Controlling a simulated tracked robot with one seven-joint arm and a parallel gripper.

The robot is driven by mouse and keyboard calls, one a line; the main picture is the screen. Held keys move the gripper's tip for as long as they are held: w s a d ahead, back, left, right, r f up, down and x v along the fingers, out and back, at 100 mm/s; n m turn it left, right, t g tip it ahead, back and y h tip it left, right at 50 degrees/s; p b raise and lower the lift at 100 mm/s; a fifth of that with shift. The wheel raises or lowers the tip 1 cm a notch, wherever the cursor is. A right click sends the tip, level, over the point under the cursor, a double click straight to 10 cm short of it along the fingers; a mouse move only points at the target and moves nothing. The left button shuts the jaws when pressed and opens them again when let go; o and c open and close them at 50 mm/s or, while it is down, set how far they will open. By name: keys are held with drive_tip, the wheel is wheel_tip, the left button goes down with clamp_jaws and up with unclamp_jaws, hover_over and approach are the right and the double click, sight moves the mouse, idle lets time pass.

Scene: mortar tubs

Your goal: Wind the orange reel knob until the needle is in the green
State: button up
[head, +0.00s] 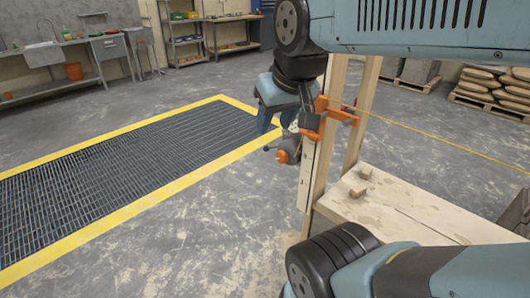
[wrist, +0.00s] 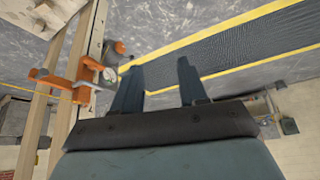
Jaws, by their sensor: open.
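The orange reel knob (head: 282,157) sticks out to the left of a dark reel on the upright wooden post (head: 318,160). It also shows in the wrist view (wrist: 119,47), left of my fingers. A small pale gauge (wrist: 110,74) sits beside the reel, partly behind my left finger; its needle and green zone are too small to read. An orange clamp (head: 321,116) grips the post above the reel. My gripper (head: 277,122) is open and empty, pointing down, just above and left of the knob and apart from it. Its two fingers also show in the wrist view (wrist: 159,67).
An orange string (head: 430,134) runs from the clamp to the right. A wooden bench (head: 400,212) with small blocks stands right of the post. A yellow-edged floor grating (head: 130,160) lies to the left. Bare floor is clear below the reel.

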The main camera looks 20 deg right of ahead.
drive_tip(key=shift+o, duration=0.2)
drive_tip(key=o, duration=0.3)
drive_tip(key=shift+w+d+f, duration=0.15)
drive_tip(key=shift+w, duration=0.1)
drive_tip(key=o, duration=0.5)
drive_tip(key=w+d+f+g, duration=0.1)
drive_tip(key=w+d+f+n+g+h, duration=0.1)
drive_tip(key=w+f, duration=0.1)
drive_tip(key=w+d+f+n+g, duration=0.1)
drive_tip(key=w+f, duration=0.1)
drive_tip(key=shift+w+h, duration=0.15)
drive_tip(key=shift+h, duration=0.25)
drive_tip(key=shift+o, duration=0.2)
drive_tip(key=n+t+h, duration=0.4)
drive_tip(key=n+h, duration=1.1)
drive_tip(key=n, duration=0.6)
approach(280, 158)
drive_tip(key=x, duration=0.9)
drive_tip(key=shift+f, duration=0.1)
drive_tip(key=shift+m, duration=0.3)
drive_tip(key=c, duration=1.1)
